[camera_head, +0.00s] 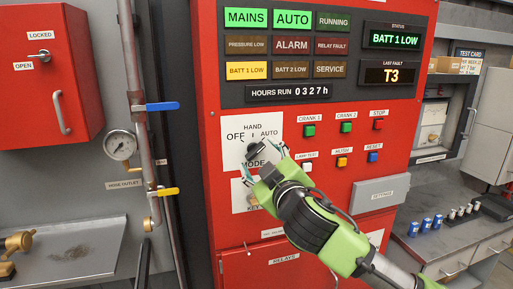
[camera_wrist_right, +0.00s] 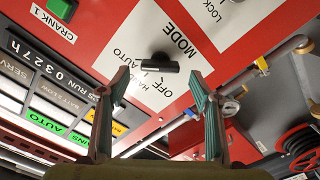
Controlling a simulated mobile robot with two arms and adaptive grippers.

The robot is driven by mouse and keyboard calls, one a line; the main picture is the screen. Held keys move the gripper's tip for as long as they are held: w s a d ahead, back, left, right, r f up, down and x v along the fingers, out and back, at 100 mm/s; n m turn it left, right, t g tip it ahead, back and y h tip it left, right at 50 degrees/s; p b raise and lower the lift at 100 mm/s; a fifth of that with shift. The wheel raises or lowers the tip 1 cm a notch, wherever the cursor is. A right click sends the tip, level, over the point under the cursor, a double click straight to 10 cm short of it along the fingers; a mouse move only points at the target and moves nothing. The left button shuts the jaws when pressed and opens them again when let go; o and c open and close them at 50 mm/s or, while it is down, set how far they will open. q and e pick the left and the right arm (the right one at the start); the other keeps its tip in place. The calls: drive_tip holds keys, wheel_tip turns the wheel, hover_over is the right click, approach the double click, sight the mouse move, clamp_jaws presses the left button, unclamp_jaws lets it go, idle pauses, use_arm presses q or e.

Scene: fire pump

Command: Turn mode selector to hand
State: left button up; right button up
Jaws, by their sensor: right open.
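The mode selector (camera_head: 253,151) is a black knob on a white plate (camera_head: 236,131) marked HAND, OFF, AUTO and MODE, on the red panel. The AUTO lamp (camera_head: 292,19) above is lit green. I cannot tell for sure which mark the knob points to. My right gripper (camera_head: 264,161) is open just in front of the plate, its fingers on either side of the knob in the picture. In the right wrist view the knob (camera_wrist_right: 156,66) shows between the spread fingertips of the gripper (camera_wrist_right: 158,76), seemingly beyond them and not held. My left gripper is not in view.
Push buttons, including CRANK 1 (camera_head: 309,131) and a lamp test button (camera_head: 306,167), sit right of the selector. A key switch plate (camera_head: 240,196) is below, partly hidden by my right arm. Pipes with blue (camera_head: 161,106) and yellow (camera_head: 167,192) levers stand left of the panel.

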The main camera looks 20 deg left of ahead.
sight(256, 152)
drive_tip(key=shift+p+x, duration=0.4)
drive_tip(key=shift+x, duration=1.35)
drive_tip(key=c, duration=1.1)
